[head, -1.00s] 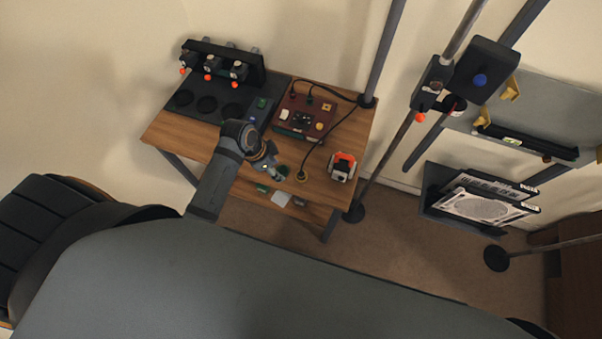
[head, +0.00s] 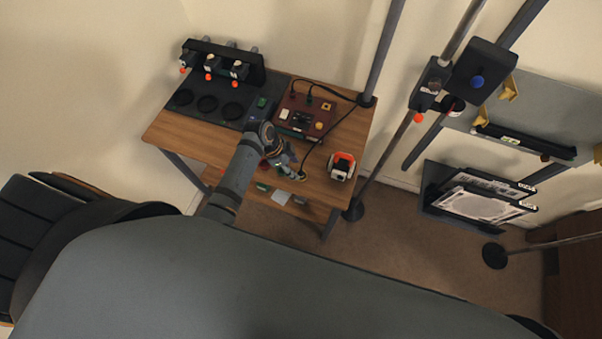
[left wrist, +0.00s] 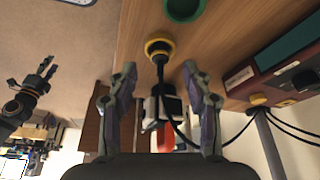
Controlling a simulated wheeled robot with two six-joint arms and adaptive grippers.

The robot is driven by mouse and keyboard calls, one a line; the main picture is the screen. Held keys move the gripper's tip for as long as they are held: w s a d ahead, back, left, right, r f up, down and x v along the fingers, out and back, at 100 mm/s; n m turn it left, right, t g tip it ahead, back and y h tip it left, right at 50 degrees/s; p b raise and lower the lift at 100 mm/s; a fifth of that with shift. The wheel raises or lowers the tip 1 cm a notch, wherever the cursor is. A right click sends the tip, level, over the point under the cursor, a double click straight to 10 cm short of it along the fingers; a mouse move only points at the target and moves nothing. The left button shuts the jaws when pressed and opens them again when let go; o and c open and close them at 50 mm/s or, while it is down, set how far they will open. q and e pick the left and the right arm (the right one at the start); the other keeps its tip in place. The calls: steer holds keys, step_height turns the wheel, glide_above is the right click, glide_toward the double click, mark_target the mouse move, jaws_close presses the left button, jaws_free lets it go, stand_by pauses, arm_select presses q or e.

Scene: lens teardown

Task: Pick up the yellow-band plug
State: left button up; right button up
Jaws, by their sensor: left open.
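The yellow-band plug (left wrist: 158,47) is a black plug with a yellow ring at the table's edge in the left wrist view. A black cable runs from it, passing between my fingers. In the head view my gripper largely covers the plug. My left gripper (left wrist: 161,72) is open, with its two fingers apart on either side of the cable and their tips just short of the plug. It also shows in the head view (head: 296,172), low over the table's front right part. My right gripper (left wrist: 47,69) appears at the left of the left wrist view, away from the table; its jaws are too small to judge.
A green ring-shaped holder (left wrist: 185,8) lies close to the plug. A maroon box (head: 302,117) with cables stands behind, and an orange-white device (head: 342,166) to the right. A dark mat (head: 185,112) with round recesses lies left. A pole (head: 381,55) rises at the back right.

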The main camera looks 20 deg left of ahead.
mark_target(301, 172)
arm_select(q)
steer(key=x, duration=0.4)
steer(key=shift+w+d+p, duration=0.1)
steer(key=shift+d+p, duration=0.1)
steer(key=shift+p, duration=0.1)
steer(key=c, duration=1)
steer(key=shift+c, duration=0.2)
